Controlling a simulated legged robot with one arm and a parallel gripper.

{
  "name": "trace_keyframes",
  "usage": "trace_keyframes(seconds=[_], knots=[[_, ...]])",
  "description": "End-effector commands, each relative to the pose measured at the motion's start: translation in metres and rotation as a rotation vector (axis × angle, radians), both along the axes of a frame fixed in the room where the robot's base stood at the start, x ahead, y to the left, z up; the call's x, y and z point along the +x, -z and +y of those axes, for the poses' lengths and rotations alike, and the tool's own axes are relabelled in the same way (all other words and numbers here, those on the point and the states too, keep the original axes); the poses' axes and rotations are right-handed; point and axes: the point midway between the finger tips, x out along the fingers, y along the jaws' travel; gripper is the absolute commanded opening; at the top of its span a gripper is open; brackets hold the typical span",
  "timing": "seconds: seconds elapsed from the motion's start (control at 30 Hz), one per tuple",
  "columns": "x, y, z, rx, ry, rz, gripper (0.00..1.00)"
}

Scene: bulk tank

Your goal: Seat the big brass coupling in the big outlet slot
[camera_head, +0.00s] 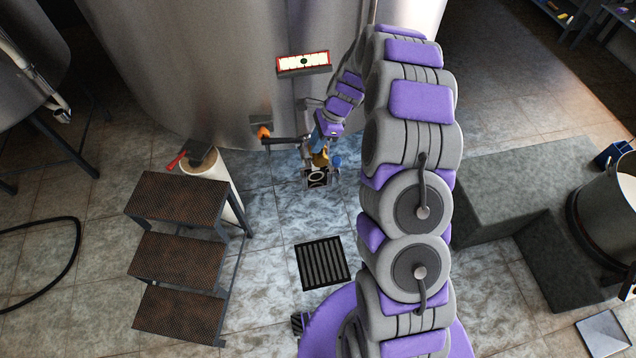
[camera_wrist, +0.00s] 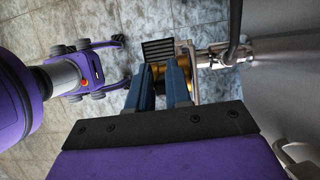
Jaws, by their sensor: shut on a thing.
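My gripper (camera_head: 328,160) is low in front of the big steel tank. In the wrist view my gripper (camera_wrist: 160,82) shows two blue fingers shut on the brass coupling (camera_wrist: 184,64), whose golden edges show beyond and beside the fingers. In the head view the brass coupling (camera_head: 320,159) is a small golden patch at the gripper. A dark square holder with a pale ring (camera_head: 317,177) sits just below it. The outlet pipe (camera_wrist: 217,55) lies right of the fingers in the wrist view. Whether the coupling touches a slot is hidden.
The tank (camera_head: 230,70) stands close behind, with a lit gauge panel (camera_head: 303,63) on it. An orange-handled valve (camera_head: 264,133) sticks out left of my gripper. Rusty steps (camera_head: 180,200) stand at left; a floor drain (camera_head: 323,263) is in front. Grey blocks (camera_head: 500,190) are at right.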

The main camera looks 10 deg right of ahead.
Motion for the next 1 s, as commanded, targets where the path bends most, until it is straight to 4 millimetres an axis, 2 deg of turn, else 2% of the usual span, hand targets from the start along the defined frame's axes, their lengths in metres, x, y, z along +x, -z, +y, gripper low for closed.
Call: trace_keyframes(seconds=[0.3, 0.53, 0.7, 0.8, 1.0], knots=[[0.0, 0.052, 0.0, 0.0, 0.008, 0.004, 0.0], [0.0, 0.07, 0.0, 0.0, 0.007, 0.002, 0.0], [0.0, 0.093, -0.001, 0.0, 0.007, 0.0, 0.0], [0.0, 0.098, -0.001, 0.0, 0.007, -0.001, 0.0], [0.0, 0.097, -0.001, -0.001, 0.006, -0.002, 0.0]])
